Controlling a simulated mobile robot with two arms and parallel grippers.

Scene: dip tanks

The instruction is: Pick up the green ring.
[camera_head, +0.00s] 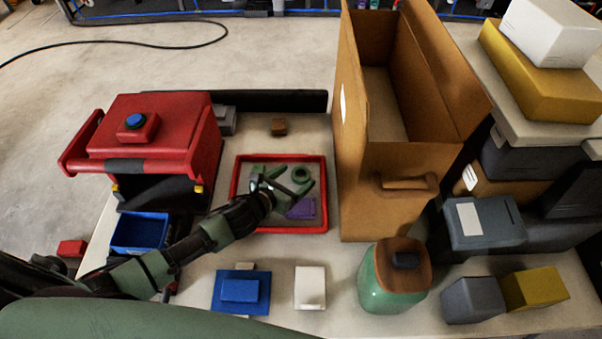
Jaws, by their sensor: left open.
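The green ring (301,175) lies in a red-rimmed tray (326,207) in the middle of the table. My left gripper (278,182) reaches over the tray from the left, just left of the ring. It is open and seems empty, with its fingers pointing toward the ring. Whether a finger touches the ring I cannot tell. Another green piece (259,170) lies left of the ring, partly hidden by the gripper. A purple piece (302,209) lies below the ring in the tray. My right gripper is not in view.
A tall open cardboard box (400,200) stands close to the tray's right. A red machine (150,140) and a blue bin (139,232) are at the left. A green jar (385,290), a white block (310,288) and a blue block (240,291) stand in front.

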